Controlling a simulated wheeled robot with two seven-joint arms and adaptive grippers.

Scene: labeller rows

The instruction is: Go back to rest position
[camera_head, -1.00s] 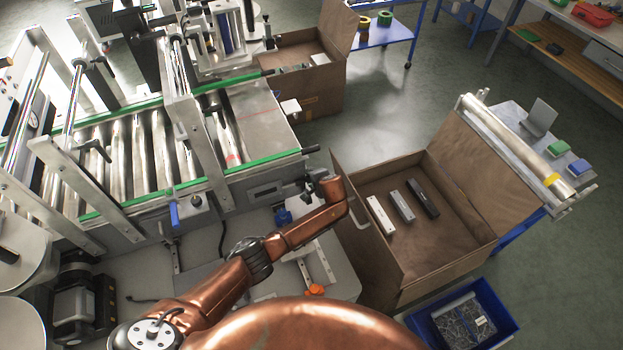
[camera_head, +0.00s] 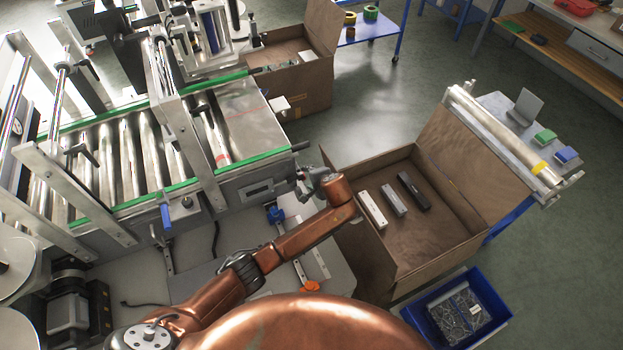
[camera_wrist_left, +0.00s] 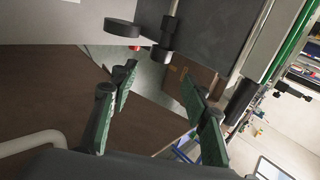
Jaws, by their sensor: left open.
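My left arm reaches out from the bottom left in the head view, copper-coloured. My left gripper (camera_head: 305,182) is at its end, between the end of the roller conveyor and the open brown box (camera_head: 430,240). In the left wrist view the left gripper (camera_wrist_left: 155,112) has its green-faced fingers wide apart with nothing between them. In the box lie a white bar (camera_head: 372,209), a grey bar (camera_head: 394,201) and a black bar (camera_head: 413,190), side by side. My right gripper does not show.
The labelling machine with its roller conveyor (camera_head: 125,155) fills the left. A second brown box (camera_head: 300,85) stands behind it. A blue crate (camera_head: 430,325) is at the bottom right, and a metal roller (camera_head: 505,135) stands beyond the box. Open floor lies at the upper right.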

